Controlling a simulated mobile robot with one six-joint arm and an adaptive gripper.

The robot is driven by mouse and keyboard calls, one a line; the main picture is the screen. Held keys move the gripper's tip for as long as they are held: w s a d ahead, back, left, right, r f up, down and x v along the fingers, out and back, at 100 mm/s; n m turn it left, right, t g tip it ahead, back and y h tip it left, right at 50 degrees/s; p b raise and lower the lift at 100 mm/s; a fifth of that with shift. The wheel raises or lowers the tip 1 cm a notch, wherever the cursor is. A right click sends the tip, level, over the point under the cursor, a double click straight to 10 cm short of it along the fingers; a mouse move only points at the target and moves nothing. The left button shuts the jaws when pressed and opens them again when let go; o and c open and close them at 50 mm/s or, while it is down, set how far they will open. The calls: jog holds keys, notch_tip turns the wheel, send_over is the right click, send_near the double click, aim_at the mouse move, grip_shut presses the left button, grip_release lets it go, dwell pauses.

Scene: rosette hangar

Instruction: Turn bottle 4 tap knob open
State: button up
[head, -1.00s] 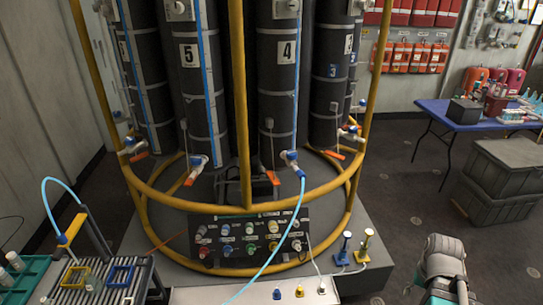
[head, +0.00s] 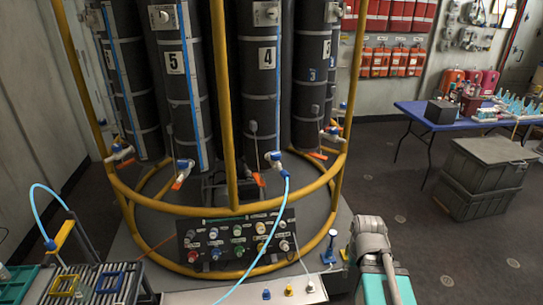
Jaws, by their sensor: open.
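Bottle 4 (head: 262,101) is a tall black cylinder with a white "4" label, standing inside the yellow ring frame. At its foot is a small white and blue tap (head: 274,158), with a light blue hose (head: 284,195) running down from it. An orange lever (head: 259,179) shows just left of and below this tap; I cannot tell whether it belongs to it. The knob is too small to read its position. My grey and teal arm rises at the lower right, apart from the tap. My gripper is not visible.
Yellow frame rails (head: 250,210) pass in front of the bottles. Bottle 5 (head: 181,99) stands to the left. A labelled knob panel (head: 215,229) and blue and yellow posts are below. A blue table (head: 415,109) and grey crates (head: 487,170) stand right, with open floor before them.

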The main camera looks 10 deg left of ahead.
jog(key=shift+a, duration=0.1)
jog(key=shift+o, duration=1.5)
jog(key=shift+w+a+f, duration=0.1)
jog(key=shift+w+a, duration=0.25)
jog(key=shift+w, duration=0.15)
jog(key=n+t+y+b, duration=0.5)
jog(key=n+t+y, duration=0.2)
jog(key=n+y, duration=0.75)
send_near(272, 154)
jog(key=d+f+m+y, duration=0.2)
jog(key=d+f, duration=0.1)
jog(key=shift+d+r+n+t, duration=0.2)
jog(key=shift+d+n+t, duration=0.05)
jog(key=shift+t, duration=0.05)
jog(key=shift+a, duration=0.1)
jog(key=x, duration=1.3)
jog(key=shift+a+f, duration=0.1)
jog(key=shift+a, duration=0.2)
